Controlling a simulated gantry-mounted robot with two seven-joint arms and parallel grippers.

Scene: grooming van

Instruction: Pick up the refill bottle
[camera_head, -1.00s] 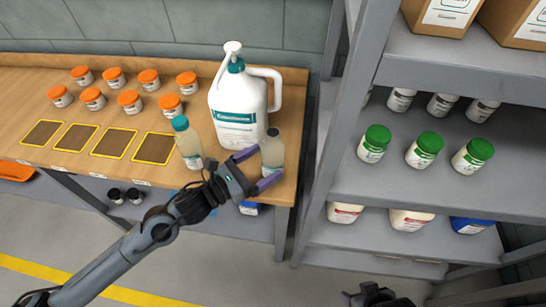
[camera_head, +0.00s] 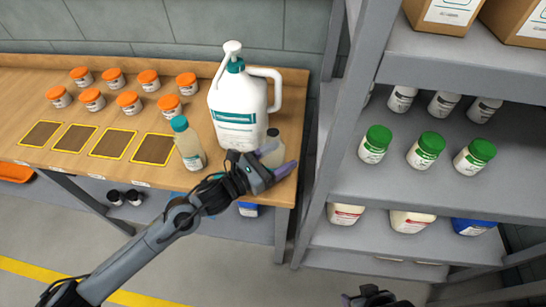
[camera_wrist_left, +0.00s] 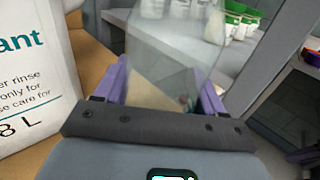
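A teal-capped bottle (camera_head: 187,145) stands left of the jug, close to my left arm. Several orange-lidded jars (camera_head: 130,101) and yellow-edged dark mats (camera_head: 73,138) lie farther left. A grey shelf (camera_head: 350,185) with green-lidded jars (camera_head: 425,150) stands at the right.

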